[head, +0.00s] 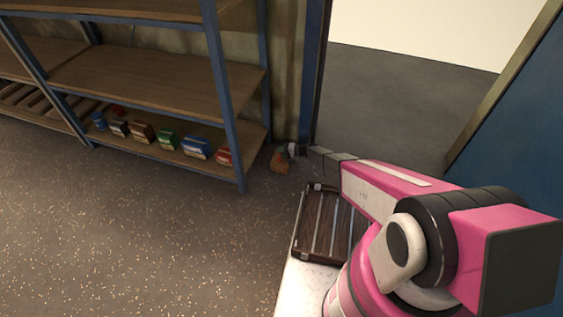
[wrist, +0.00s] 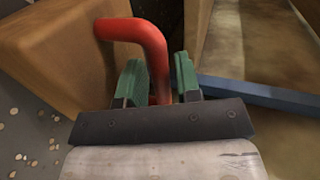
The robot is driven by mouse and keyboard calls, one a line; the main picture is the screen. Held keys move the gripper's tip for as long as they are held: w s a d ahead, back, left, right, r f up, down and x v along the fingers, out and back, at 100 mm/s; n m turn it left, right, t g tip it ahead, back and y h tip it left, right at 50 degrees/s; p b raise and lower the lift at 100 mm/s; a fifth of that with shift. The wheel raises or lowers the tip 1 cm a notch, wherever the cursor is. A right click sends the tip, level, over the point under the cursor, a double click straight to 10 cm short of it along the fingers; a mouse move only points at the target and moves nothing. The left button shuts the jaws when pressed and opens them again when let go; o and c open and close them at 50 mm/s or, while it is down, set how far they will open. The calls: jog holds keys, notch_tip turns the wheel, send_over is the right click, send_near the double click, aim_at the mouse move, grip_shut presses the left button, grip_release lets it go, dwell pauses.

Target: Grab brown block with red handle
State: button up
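The brown block (wrist: 65,45) fills the upper left of the wrist view, tilted in the picture. Its red handle (wrist: 140,32) bends out from its face and down between the green finger pads of my gripper (wrist: 159,78). In the head view the block (head: 281,160) is small, low by the floor at the right end of the shelf rack. My gripper (head: 296,150) is at its upper right, and the handle is hard to make out there.
A blue-framed shelf rack (head: 145,80) stands left of the block, with several coloured blocks on its lowest shelf. A doorway with a blue post (head: 313,70) is just behind the block. A dark slatted tray (head: 318,225) lies in front. The speckled floor at left is clear.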

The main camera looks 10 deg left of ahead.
grip_shut()
jog(key=shift+w+f, duration=0.1)
dwell(1.1)
